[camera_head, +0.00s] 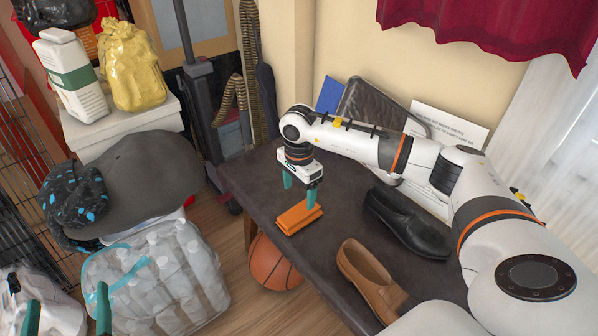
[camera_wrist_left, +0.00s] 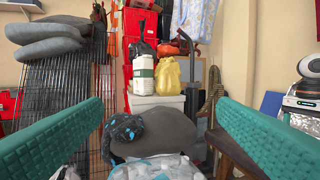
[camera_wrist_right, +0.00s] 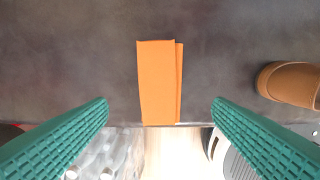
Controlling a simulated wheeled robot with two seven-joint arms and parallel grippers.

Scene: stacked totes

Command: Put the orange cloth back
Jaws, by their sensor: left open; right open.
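The orange cloth (camera_head: 299,217) lies folded on the dark table, close to its front edge. In the right wrist view the cloth (camera_wrist_right: 158,82) lies ahead of and between the fingers, its lower end at the table edge. My right gripper (camera_head: 300,192) is open and points down just above the cloth, apparently not holding it; its green fingers also show in the right wrist view (camera_wrist_right: 160,108). My left gripper (camera_head: 67,318) is open and empty at the lower left, near the bag of bottles. Its fingers also show in the left wrist view (camera_wrist_left: 160,108).
The dark table (camera_head: 255,182) also holds a black shoe (camera_head: 407,222), a brown shoe (camera_head: 369,279) and a bag (camera_head: 372,110). A basketball (camera_head: 274,263) is under the table. A clear bag of bottles (camera_head: 158,280) and a grey cushion (camera_head: 150,172) stand left.

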